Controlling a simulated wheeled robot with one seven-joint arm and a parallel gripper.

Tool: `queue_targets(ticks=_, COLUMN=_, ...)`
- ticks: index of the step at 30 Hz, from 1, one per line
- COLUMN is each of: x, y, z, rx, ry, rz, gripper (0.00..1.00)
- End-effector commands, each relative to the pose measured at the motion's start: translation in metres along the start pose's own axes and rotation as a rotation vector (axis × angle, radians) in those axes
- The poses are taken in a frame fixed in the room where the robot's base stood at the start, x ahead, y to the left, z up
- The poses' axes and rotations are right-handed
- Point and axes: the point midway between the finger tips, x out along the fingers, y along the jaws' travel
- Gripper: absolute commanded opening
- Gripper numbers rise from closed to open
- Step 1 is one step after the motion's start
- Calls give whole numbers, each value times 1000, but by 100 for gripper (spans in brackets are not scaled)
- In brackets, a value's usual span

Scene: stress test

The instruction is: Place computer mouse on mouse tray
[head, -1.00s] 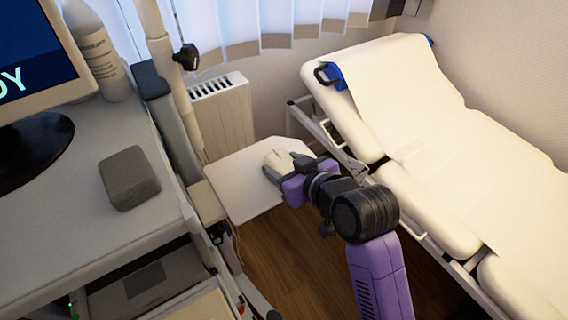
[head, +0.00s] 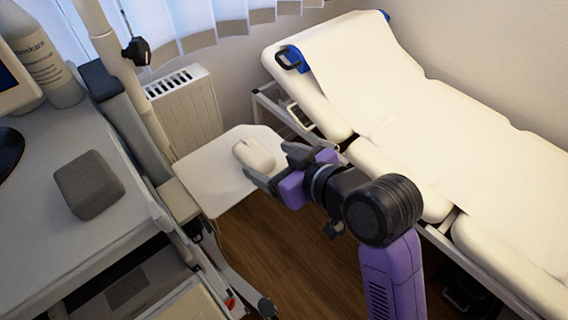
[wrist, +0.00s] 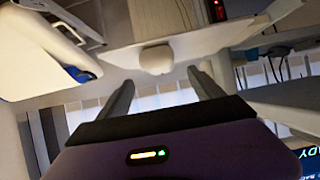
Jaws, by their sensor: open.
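The computer mouse (head: 254,154) is a white rounded body lying on the mouse tray (head: 205,182), a flat white panel beside the cart. My gripper (head: 272,165) is open, just to the right of the mouse and apart from it. In the wrist view the mouse (wrist: 156,60) sits beyond the gap between the two open fingers (wrist: 160,88), with nothing between them. The tray (wrist: 195,46) shows around the mouse there.
A grey box (head: 89,185) lies on the cart's top (head: 60,240) at the left, near a white bottle (head: 42,62). A padded examination couch (head: 420,130) stands at the right. A radiator (head: 185,108) is behind the tray. Wooden floor (head: 260,250) shows below.

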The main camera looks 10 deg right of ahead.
Motion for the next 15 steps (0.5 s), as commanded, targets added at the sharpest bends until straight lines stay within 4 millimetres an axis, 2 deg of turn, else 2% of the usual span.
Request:
queue_targets(ticks=3, x=-20, y=1, z=0, rx=0, ry=2, rz=2, gripper=76)
queue_targets(ticks=6, x=-32, y=0, z=0, rx=0, ry=1, rz=1, gripper=76)
queue_targets(ticks=15, x=-42, y=0, z=0, rx=-1, ry=1, rz=0, gripper=76)
